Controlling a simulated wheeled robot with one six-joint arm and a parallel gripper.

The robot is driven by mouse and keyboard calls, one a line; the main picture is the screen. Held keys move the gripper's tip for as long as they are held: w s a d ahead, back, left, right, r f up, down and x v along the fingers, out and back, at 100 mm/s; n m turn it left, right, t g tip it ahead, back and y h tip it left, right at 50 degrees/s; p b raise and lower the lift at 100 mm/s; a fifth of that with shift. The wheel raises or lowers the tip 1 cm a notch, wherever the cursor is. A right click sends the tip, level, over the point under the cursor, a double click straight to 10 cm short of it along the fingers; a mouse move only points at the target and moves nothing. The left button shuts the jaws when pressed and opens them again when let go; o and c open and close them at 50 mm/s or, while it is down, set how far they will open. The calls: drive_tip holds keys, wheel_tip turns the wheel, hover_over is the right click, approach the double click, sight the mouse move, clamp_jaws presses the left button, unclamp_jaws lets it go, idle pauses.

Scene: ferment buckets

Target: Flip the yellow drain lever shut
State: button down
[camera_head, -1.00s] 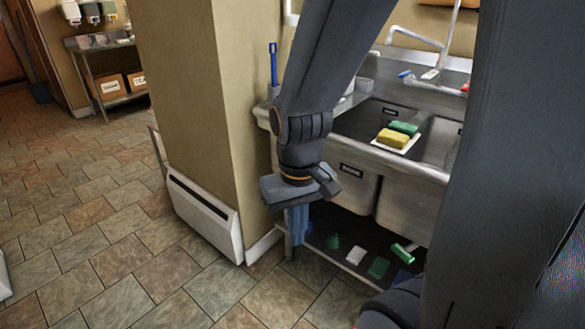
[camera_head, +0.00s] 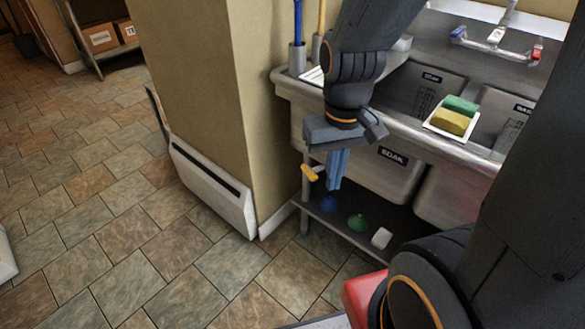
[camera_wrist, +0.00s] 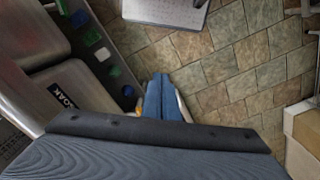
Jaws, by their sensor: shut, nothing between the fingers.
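The yellow drain lever (camera_head: 310,172) sticks out under the left end of the steel sink, by its front left leg, in the head view. My gripper (camera_head: 335,184) points down with its blue fingers shut and empty. In the head view the fingers are just right of the lever; I cannot tell whether they touch it. In the wrist view the blue fingertips (camera_wrist: 161,80) show over the floor. Small orange-yellow bits show beside the fingers there, mostly hidden, and I cannot tell which is the lever.
The sink basin (camera_head: 385,172) labelled SOAK stands behind my gripper. A lower shelf (camera_head: 345,232) holds a green item (camera_head: 357,222), a blue item (camera_head: 329,203) and a white block (camera_head: 381,238). A wall pillar with a white heater (camera_head: 212,188) stands left. The tiled floor in front is open.

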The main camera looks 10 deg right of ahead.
drive_tip(key=w+d+f+n+h+b, duration=0.1)
drive_tip(key=w+f+h+b, duration=0.25)
drive_tip(key=f+b, duration=0.35)
drive_tip(key=w+d+f+n+g+h+b, duration=0.1)
drive_tip(key=w+d+f+n+h+b, duration=0.15)
drive_tip(key=w+f+b, duration=0.4)
drive_tip(key=w+f+n+h+b, duration=0.15)
drive_tip(key=f+h+b, duration=0.25)
drive_tip(key=f+b, duration=0.45)
drive_tip(key=w+a+f+t+h+b, duration=0.1)
drive_tip(key=w+a+f+t+b, duration=0.1)
drive_tip(key=w+a+t+b, duration=0.1)
drive_tip(key=w+a+f+n+t+h+b, duration=0.1)
drive_tip(key=w+a+f+t+h+b, duration=0.1)
drive_tip(key=w+b, duration=0.5)
drive_tip(key=w+a+f+n+t+h+b, duration=0.1)
drive_tip(key=w+a+f+t+b, duration=0.3)
drive_tip(key=w+a+t+b, duration=0.2)
drive_tip(key=w+a, duration=0.2)
drive_tip(key=w, duration=0.2)
drive_tip(key=shift+w+f+h, duration=0.15)
drive_tip(key=shift+w+h, duration=0.1)
drive_tip(key=shift+h, duration=0.15)
drive_tip(key=shift+d, duration=0.1)
drive_tip(key=w+d+b, duration=0.1)
drive_tip(key=d+b, duration=0.4)
drive_tip(key=d, duration=0.4)
drive_tip(key=shift+w+d, duration=0.15)
drive_tip(key=shift+w, duration=0.25)
